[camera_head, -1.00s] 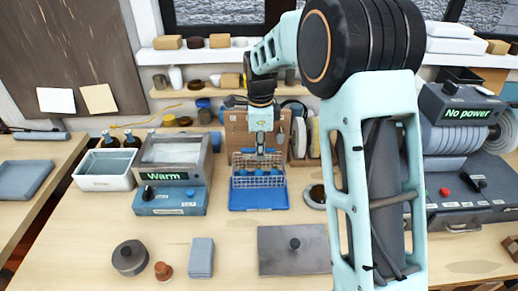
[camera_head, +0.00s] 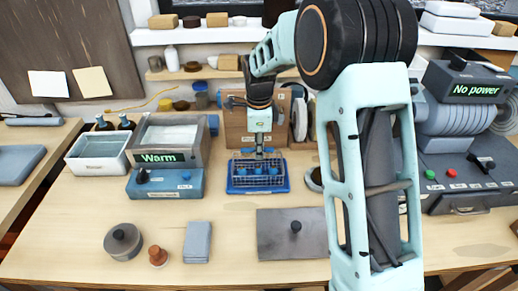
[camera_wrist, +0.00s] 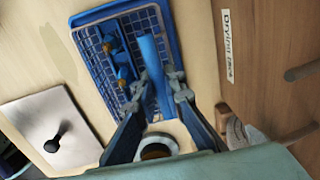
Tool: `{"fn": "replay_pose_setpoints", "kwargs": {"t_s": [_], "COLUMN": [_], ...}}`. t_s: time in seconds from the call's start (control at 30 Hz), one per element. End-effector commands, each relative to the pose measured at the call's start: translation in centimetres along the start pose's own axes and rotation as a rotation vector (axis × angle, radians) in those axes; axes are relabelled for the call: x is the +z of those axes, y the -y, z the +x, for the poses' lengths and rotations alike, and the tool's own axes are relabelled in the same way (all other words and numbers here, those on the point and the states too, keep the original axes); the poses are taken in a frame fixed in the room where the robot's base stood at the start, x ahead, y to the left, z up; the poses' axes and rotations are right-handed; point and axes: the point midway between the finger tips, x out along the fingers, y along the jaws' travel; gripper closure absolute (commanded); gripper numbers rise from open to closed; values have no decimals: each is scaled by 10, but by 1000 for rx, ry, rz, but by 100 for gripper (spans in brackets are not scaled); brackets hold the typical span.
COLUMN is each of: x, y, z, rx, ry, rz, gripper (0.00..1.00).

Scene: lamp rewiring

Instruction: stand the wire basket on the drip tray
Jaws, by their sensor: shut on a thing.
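The wire basket (camera_head: 247,168) is a grey mesh basket with several blue pieces inside. It is upright over the blue drip tray (camera_head: 233,188), inside the tray's outline. In the wrist view the basket's mesh (camera_wrist: 91,62) lies within the tray's blue rim (camera_wrist: 108,10). My gripper (camera_head: 260,152) points down at the basket's middle. In the wrist view its fingers (camera_wrist: 157,88) are shut on the basket at a blue upright part. I cannot tell whether the basket's bottom fully rests on the tray.
A wooden drying rack (camera_head: 236,125) stands close behind the tray. A bath marked Warm (camera_head: 165,182) is at the left, a grey plate with a knob (camera_head: 285,245) in front, and a No power unit (camera_head: 465,120) at the right. Clear bench lies between tray and plate.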

Motion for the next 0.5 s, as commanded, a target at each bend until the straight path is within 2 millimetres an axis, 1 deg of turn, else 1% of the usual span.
{"fn": "replay_pose_setpoints", "kwargs": {"t_s": [0.5], "x": [0], "y": [0], "z": [4], "rx": [0], "ry": [0], "rz": [0], "gripper": [100]}}
